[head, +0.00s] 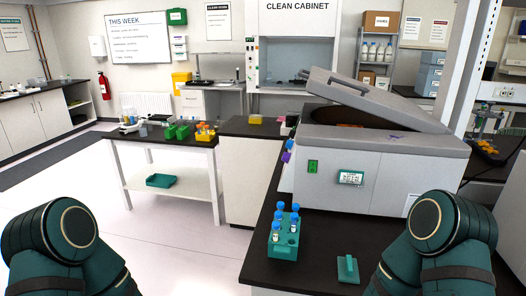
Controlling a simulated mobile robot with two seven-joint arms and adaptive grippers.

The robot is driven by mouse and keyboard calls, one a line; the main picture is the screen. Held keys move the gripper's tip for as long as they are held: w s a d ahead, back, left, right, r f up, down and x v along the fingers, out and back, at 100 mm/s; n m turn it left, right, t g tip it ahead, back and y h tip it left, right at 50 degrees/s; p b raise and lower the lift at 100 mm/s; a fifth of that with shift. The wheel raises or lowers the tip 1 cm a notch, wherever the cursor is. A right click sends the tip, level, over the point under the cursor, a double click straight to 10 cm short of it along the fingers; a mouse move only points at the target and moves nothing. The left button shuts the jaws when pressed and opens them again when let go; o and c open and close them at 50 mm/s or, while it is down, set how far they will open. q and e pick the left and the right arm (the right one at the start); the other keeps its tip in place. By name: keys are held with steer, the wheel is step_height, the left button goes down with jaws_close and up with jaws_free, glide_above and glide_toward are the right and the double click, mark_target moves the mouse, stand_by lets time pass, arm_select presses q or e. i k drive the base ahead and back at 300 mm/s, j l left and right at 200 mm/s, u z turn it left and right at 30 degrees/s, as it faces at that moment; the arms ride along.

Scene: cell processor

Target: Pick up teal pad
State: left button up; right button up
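A flat teal pad (346,276) with an upright grip on top lies on the dark bench top (318,276) at the bottom of the head view. It lies right of a teal tube rack (283,246) holding several blue-capped tubes, with a gap between them. The pad stands in front of a large grey machine with its lid raised. Parts of my two arms show at the bottom left and bottom right. Neither gripper shows, so their fingers and anything in them are out of sight. My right arm is close to the pad's right side.
The grey machine (385,168) blocks the bench's rear. Its lid (380,98) is tilted up. A white side table (200,160) at left carries small coloured racks, with a teal tray (161,180) on its lower shelf. The floor between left arm and bench is clear.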

mark_target(347, 271)
steer(key=l+z, duration=0.2)
steer(key=z, duration=0.2)
steer(key=i+l+z, duration=0.1)
steer(key=z, duration=0.3)
